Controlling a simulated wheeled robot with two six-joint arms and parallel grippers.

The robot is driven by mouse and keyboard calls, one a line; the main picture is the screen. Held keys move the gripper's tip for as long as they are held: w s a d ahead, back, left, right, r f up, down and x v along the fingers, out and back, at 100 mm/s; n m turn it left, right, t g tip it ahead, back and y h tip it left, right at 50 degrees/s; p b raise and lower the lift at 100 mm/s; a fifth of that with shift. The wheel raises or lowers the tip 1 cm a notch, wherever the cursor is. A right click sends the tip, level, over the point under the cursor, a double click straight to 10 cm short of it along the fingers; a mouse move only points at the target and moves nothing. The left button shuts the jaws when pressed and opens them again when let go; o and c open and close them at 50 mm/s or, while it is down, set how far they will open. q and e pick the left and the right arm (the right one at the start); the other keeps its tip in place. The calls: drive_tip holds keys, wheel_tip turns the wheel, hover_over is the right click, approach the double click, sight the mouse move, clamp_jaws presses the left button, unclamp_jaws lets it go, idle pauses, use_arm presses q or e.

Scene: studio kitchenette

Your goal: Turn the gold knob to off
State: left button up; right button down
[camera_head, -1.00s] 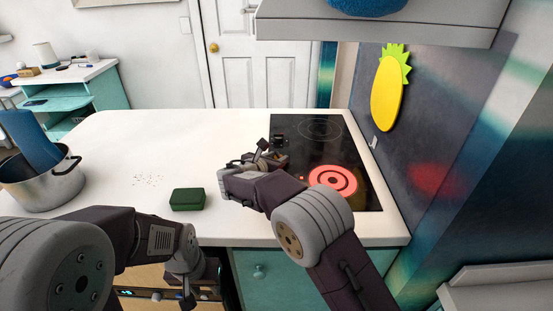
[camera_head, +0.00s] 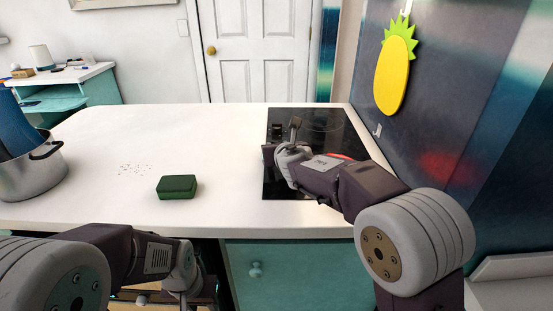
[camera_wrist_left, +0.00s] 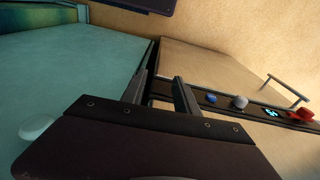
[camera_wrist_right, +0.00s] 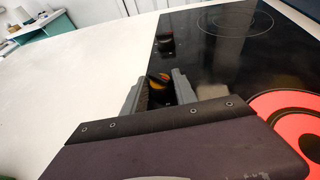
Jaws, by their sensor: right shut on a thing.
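The gold knob (camera_wrist_right: 158,80) sits on the black cooktop (camera_wrist_right: 225,65) along its left side. In the right wrist view it lies between the fingers of my right gripper (camera_wrist_right: 160,92), which is shut on it. In the head view my right gripper (camera_head: 291,140) covers the gold knob. A burner (camera_wrist_right: 290,118) glows red at the right of the right wrist view; my arm mostly hides it in the head view. My left gripper (camera_wrist_left: 165,82) is open and empty, low in front of the cabinets.
A black knob (camera_wrist_right: 165,42) stands just beyond the gold one. A green sponge (camera_head: 177,187) and a metal pot (camera_head: 35,175) are on the white counter (camera_head: 200,140). An oven panel with a blue knob (camera_wrist_left: 211,98) and a red knob (camera_wrist_left: 302,115) is near my left gripper.

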drive_tip(key=shift+w+d+n+g+y+b, duration=0.1)
drive_tip(key=shift+d+n+g+y+b, duration=0.2)
drive_tip(key=shift+n+y+b, duration=0.5)
drive_tip(key=shift+n+g+y, duration=0.4)
drive_tip(key=shift+n+y, duration=0.6)
drive_tip(key=shift+y, duration=0.2)
drive_tip(key=shift+d+r+n+g+y, duration=0.15)
drive_tip(key=shift+n+g+y, duration=0.25)
drive_tip(key=shift+n+y, duration=0.3)
use_arm(q)
drive_tip(key=shift+f+p, duration=0.35)
drive_tip(key=shift+f, duration=0.55)
use_arm(e)
drive_tip(key=shift+w+n+g+y, duration=0.1)
drive_tip(key=shift+n+g+y, duration=0.65)
drive_tip(key=shift+n, duration=0.25)
drive_tip(key=shift+y, duration=0.25)
drive_tip(key=c, duration=1)
unclamp_jaws()
